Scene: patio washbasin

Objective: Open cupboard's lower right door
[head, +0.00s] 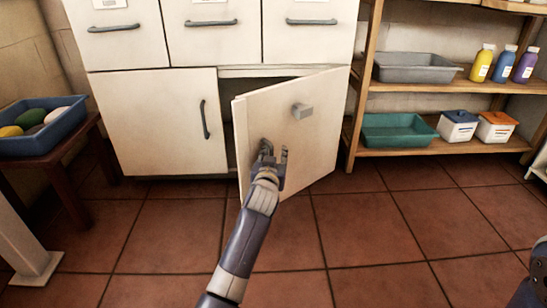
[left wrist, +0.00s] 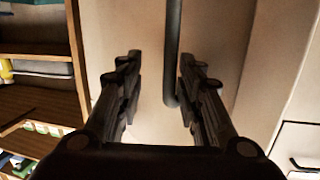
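The cupboard's lower right door (head: 325,135) is white and stands ajar, its left edge swung out toward me and its right side at the cabinet. A dark gap shows behind its left edge. My left gripper (head: 272,152) is in front of the door's face. In the left wrist view, my left gripper (left wrist: 157,92) is open, with a finger on each side of a dark bar handle (left wrist: 173,60). In the head view the gripper hides this handle. My right gripper is not in view.
The closed lower left door (head: 160,125) has a dark vertical handle. Drawers (head: 213,35) are above. A wooden shelf (head: 430,87) with trays and bottles stands close on the right. A stool (head: 62,158) holds a blue tray at left. The tiled floor in front is clear.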

